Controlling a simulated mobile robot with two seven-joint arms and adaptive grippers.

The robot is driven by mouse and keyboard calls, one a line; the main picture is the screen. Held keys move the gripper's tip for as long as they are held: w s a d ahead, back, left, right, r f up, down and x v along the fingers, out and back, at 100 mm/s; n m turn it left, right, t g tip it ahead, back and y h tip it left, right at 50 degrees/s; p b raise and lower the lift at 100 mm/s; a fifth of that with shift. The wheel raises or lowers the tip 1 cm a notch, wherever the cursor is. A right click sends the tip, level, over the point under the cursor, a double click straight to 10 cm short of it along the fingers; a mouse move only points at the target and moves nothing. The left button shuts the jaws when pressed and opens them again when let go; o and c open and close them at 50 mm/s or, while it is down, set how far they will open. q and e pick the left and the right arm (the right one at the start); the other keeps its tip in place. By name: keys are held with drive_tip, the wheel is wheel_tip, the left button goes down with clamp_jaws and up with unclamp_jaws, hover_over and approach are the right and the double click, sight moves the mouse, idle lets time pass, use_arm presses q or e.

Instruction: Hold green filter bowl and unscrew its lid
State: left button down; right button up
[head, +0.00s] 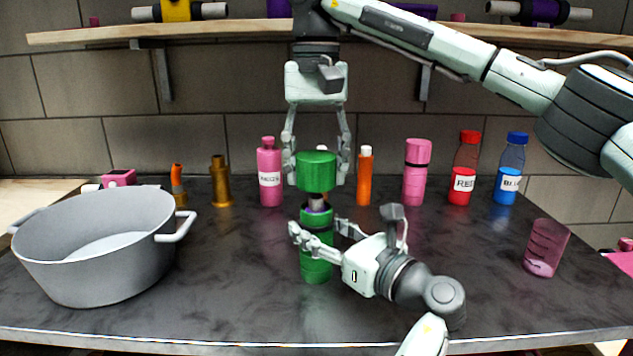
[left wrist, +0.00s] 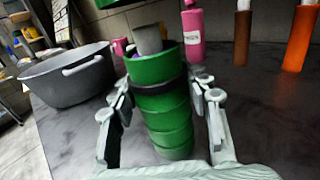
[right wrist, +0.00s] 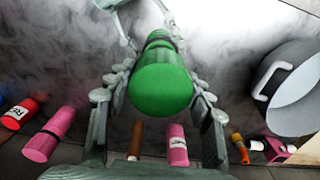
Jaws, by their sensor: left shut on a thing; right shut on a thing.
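The green filter bowl (head: 316,268) stands upright on the dark counter. My left gripper (head: 321,236) is shut around its side; the left wrist view shows a finger on each side of the bowl (left wrist: 160,105). The green lid (head: 316,172) is above the bowl, apart from it, with a gap between. My right gripper (head: 316,168) comes down from above and is shut on the lid, which also shows between its fingers in the right wrist view (right wrist: 160,85). A grey filter cartridge (left wrist: 148,38) sticks up out of the bowl's open top.
A large grey pot (head: 100,255) stands at the left. Several bottles, including a pink one (head: 270,178) and a red one (head: 464,170), line the back wall. A pink cup (head: 545,247) stands at the right. A wooden shelf (head: 240,29) runs above.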

use_arm(q)
drive_tip(key=c, duration=0.7)
unclamp_jaws()
